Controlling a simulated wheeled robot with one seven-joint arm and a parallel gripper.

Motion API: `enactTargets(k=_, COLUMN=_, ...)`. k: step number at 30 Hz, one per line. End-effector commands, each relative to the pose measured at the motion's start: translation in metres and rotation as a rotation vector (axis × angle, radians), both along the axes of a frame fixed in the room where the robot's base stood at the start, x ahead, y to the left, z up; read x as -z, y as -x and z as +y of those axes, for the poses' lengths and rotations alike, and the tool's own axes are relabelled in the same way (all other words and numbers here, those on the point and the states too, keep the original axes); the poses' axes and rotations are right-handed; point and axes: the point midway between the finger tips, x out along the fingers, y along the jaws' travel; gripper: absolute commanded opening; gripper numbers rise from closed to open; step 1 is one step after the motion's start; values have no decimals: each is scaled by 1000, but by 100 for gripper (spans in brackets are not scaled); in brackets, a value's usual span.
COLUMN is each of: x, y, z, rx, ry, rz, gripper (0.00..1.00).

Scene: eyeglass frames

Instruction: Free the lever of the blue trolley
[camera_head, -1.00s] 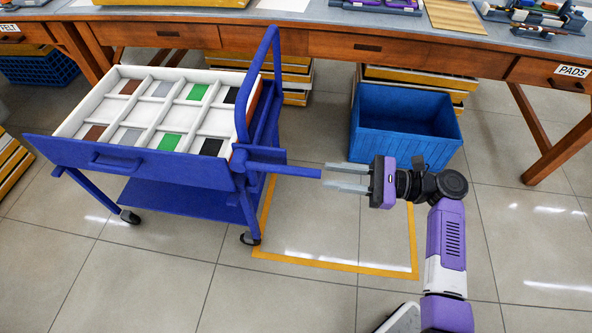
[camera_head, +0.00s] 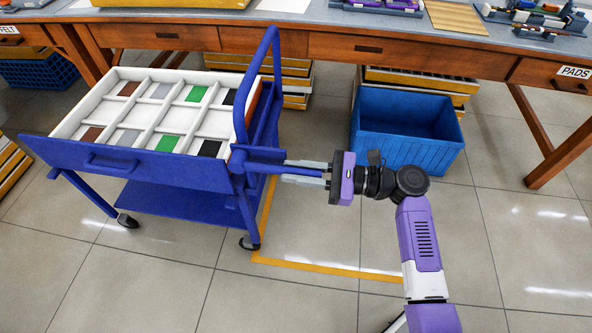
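The blue trolley (camera_head: 130,168) stands at the left with a white sectioned tray (camera_head: 78,121) on top. Its lever (camera_head: 267,168) is a blue bar sticking out to the right from the trolley's right front corner, below the tall hoop handle (camera_head: 240,112). My gripper (camera_head: 284,171) is at the lever from the right. Its two grey fingers lie along the lever, one on the far side and one on the near side. They look open, with the lever's end between them and partly hidden. Whether they touch it is unclear.
A blue crate (camera_head: 405,152) sits on the floor just behind my gripper. A wooden bench (camera_head: 400,50) runs along the back with stacked trays (camera_head: 295,84) under it. A yellow floor outline (camera_head: 330,270) surrounds clear floor right of the trolley.

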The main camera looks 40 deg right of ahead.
Motion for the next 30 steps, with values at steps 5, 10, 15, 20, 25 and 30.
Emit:
enactTargets(k=5, x=0, y=0, z=0, rx=0, ry=0, rz=0, gripper=0)
enactTargets(k=10, x=0, y=0, z=0, rx=0, ry=0, rz=0, gripper=0)
enactTargets(k=15, x=0, y=0, z=0, rx=0, ry=0, rz=0, gripper=0)
enactTargets(k=20, x=0, y=0, z=0, rx=0, ry=0, rz=0, gripper=0)
enactTargets(k=25, x=0, y=1, z=0, rx=0, ry=0, rz=0, gripper=0)
enactTargets(k=30, x=0, y=1, z=0, rx=0, ry=1, rz=1, gripper=0)
